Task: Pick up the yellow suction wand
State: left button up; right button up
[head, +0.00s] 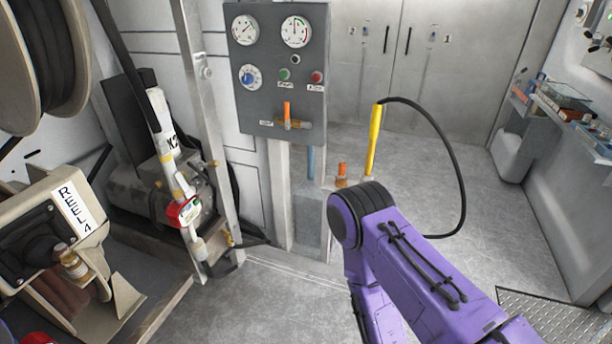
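The yellow suction wand (374,142) stands nearly upright in the middle of the head view, leaning slightly right at its top. A black hose (449,152) leaves its top and loops right and down behind my purple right arm. The wand's lower end is near a small brass fitting, just above my arm's dark joint; what supports it is not clear. My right arm comes in from the lower right in front of the wand's base area. Its gripper is not visible. My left arm and gripper are out of view.
A grey gauge panel (262,72) with dials and an orange-handled valve stands left of the wand. A second orange handle (342,169) is close beside it. Reel equipment (50,235) and a white pipe fill the left. Open floor (300,300) lies in front; a shelf (565,120) stands right.

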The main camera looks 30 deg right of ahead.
aim_at(377, 110)
jog(key=z, duration=0.75)
jog(key=i, duration=1.3)
jog(key=z, duration=1.35)
